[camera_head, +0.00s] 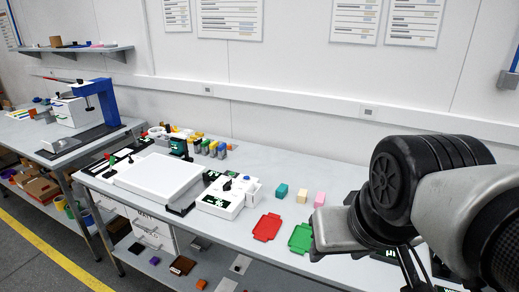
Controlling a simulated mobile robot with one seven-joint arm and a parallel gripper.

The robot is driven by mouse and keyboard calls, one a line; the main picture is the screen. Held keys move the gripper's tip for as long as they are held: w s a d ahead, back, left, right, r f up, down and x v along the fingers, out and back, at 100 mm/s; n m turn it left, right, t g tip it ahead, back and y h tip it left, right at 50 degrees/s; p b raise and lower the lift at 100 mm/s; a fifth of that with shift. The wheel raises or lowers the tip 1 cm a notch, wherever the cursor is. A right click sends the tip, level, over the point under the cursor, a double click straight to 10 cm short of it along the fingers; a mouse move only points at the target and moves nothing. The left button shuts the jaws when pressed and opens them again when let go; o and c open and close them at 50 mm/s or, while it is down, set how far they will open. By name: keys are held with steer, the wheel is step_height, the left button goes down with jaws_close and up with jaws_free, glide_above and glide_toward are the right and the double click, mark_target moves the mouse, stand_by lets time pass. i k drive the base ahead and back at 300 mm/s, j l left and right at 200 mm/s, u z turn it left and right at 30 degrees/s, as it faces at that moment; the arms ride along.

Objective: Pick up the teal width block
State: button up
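The teal width block (282,190) stands on the grey bench, right of the white device and left of a cream block (302,196). A pink block (319,199) stands further right in the same row. The teal block looks clear of the things beside it, and nothing hides it. My arm fills the right side of the view, to the right of the blocks. My gripper's fingers do not show.
A red tray (267,228) and a green tray (300,238) lie in front of the blocks; my arm partly covers the green one. A white device (222,197) and a white light panel (158,173) stand to the left. Bare bench lies behind the blocks.

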mark_target(282, 190)
steer(key=i+j+z, duration=0.2)
steer(key=j, duration=0.15)
steer(key=i+j+z, duration=0.15)
steer(key=j, duration=0.2)
steer(key=i+j+z, duration=0.2)
steer(key=j, duration=0.15)
steer(key=j+z, duration=0.15)
steer(key=j, duration=0.25)
steer(key=i+j+z, duration=0.2)
steer(key=j, duration=0.2)
steer(key=k, duration=0.1)
